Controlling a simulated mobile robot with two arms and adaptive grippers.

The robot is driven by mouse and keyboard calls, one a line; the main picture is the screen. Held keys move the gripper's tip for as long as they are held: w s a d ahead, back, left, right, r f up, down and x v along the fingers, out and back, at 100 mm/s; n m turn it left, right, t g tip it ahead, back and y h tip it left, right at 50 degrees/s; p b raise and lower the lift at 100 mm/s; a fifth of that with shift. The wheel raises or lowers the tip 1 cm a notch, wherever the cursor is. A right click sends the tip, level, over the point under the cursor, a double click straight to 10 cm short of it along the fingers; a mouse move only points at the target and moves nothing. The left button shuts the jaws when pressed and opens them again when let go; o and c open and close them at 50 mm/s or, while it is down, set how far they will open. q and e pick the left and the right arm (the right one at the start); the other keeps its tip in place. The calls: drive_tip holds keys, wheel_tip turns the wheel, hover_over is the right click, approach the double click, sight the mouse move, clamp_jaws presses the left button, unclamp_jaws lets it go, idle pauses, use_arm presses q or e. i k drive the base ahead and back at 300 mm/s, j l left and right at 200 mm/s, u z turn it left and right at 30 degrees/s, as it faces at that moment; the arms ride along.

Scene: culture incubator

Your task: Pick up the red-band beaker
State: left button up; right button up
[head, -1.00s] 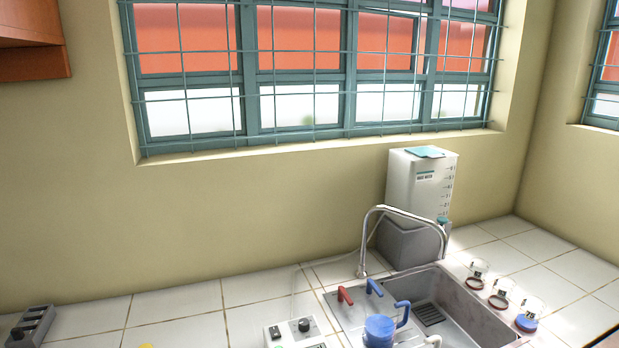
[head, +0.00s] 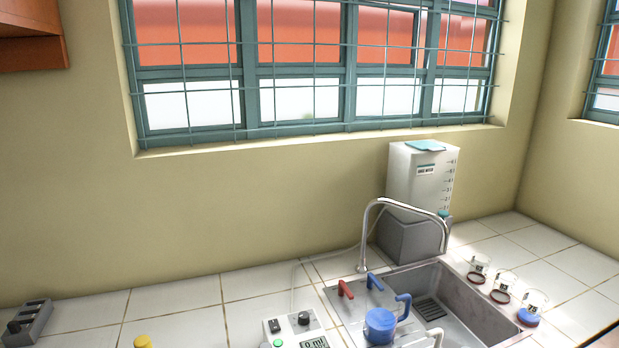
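Several small glass beakers stand in a row on the tiled counter, right of the sink. The rear beaker (head: 478,268) and the middle beaker (head: 502,287) have dark red bands at their bases. The front beaker (head: 530,309) has a blue band. All look upright. Neither of my grippers shows in the head view.
A steel sink (head: 470,300) with a curved faucet (head: 365,235) lies left of the beakers. A white water tank (head: 420,178) stands behind it. A blue jug (head: 380,324) and a device with a display (head: 295,328) are at the front. Bare tiles (head: 545,280) lie right of the beakers.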

sight(534, 303)
drive_tip(key=l+z, duration=0.1)
drive_tip(key=z, duration=1.2)
